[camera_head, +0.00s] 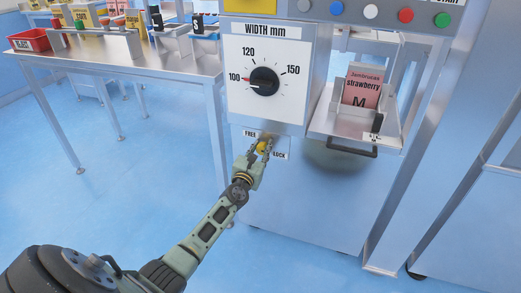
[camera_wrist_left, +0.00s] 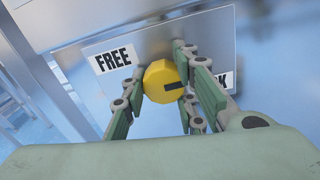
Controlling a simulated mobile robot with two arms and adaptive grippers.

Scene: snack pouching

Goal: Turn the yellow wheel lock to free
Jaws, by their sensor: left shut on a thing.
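The yellow wheel lock (camera_head: 262,147) sits on a small metal plate on the machine's front, below the width dial. In the left wrist view the round yellow wheel (camera_wrist_left: 160,82) has a dark slot pointing right, toward the partly hidden LOCK label. The FREE label (camera_wrist_left: 113,59) is to its upper left. My left gripper (camera_head: 261,148) is shut on the yellow wheel; in the wrist view its fingers (camera_wrist_left: 163,88) stand on both sides of it. The right gripper is not in view.
The width dial (camera_head: 264,81) points near 100. To its right, a tray with a handle (camera_head: 352,147) holds a pink strawberry pouch (camera_head: 361,88). A metal table (camera_head: 140,66) with a red bin (camera_head: 29,40) stands at the left. Colored buttons line the top.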

